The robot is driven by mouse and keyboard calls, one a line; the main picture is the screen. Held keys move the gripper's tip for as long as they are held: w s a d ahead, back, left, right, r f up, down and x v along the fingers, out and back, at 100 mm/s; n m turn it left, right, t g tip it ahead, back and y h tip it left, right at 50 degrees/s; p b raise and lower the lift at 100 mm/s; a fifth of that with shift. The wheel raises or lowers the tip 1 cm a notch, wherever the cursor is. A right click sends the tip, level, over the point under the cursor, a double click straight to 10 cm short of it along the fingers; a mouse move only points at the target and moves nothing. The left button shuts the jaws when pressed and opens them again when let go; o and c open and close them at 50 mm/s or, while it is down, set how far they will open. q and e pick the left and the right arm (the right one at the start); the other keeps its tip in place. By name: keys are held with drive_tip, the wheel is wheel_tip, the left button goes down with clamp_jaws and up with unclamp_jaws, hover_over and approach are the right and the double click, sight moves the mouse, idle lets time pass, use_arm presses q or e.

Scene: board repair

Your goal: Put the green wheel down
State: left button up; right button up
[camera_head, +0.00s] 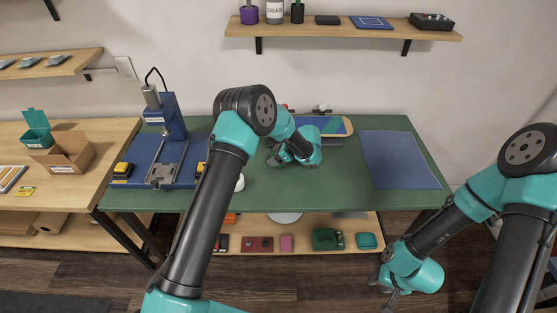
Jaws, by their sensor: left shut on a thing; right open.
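My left gripper (277,159) is over the middle of the green table mat (310,190), low near its surface. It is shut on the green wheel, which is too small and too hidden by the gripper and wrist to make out. I cannot tell whether the wheel touches the mat. My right gripper (388,290) is open and empty, low at the right, in front of the table and below its top.
A blue press-like machine (172,115) on a blue base stands at the table's left. A blue mat (400,160) lies clear at the right. A tray (343,127) lies behind my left gripper. A white round thing (240,183) is partly hidden by my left arm.

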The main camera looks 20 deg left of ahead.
use_arm(q)
drive_tip(key=shift+c, duration=0.8)
drive_tip(key=shift+r, duration=0.1)
drive_tip(key=shift+r, duration=0.6)
wheel_tip(320, 180, up, 2)
drive_tip(key=shift+r, duration=0.1)
drive_tip(key=s+d, duration=0.1)
drive_tip(key=s, duration=0.4)
drive_tip(key=s+d+r, duration=0.1)
drive_tip(key=s+d, duration=0.1)
drive_tip(key=s, duration=0.3)
drive_tip(key=s+d, duration=0.1)
drive_tip(key=s, duration=0.4)
drive_tip(key=shift+s+d+r, duration=0.2)
drive_tip(key=shift+d, duration=0.1)
